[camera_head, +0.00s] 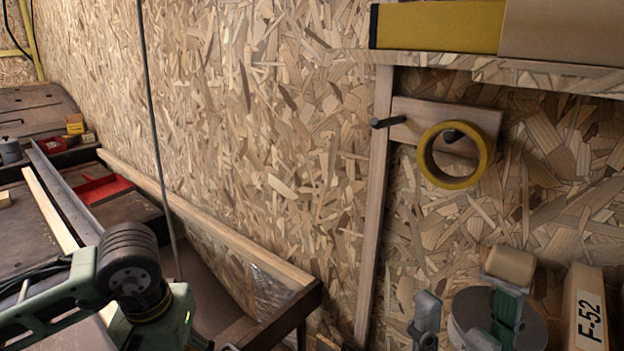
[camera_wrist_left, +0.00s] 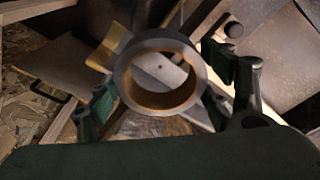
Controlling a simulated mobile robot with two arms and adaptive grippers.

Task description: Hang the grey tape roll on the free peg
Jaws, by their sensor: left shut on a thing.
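The grey tape roll (camera_wrist_left: 160,78), with an orange-brown inner core, is between the fingers of my left gripper (camera_wrist_left: 158,88) in the left wrist view. The gripper is shut on it, with green finger pads at both sides. A wooden board (camera_head: 482,118) on the wall carries two dark pegs. The left peg (camera_head: 388,122) is bare. A yellow tape roll (camera_head: 454,155) hangs around the right peg.
A shelf (camera_head: 460,64) with a yellow box (camera_head: 438,25) overhangs the pegs.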

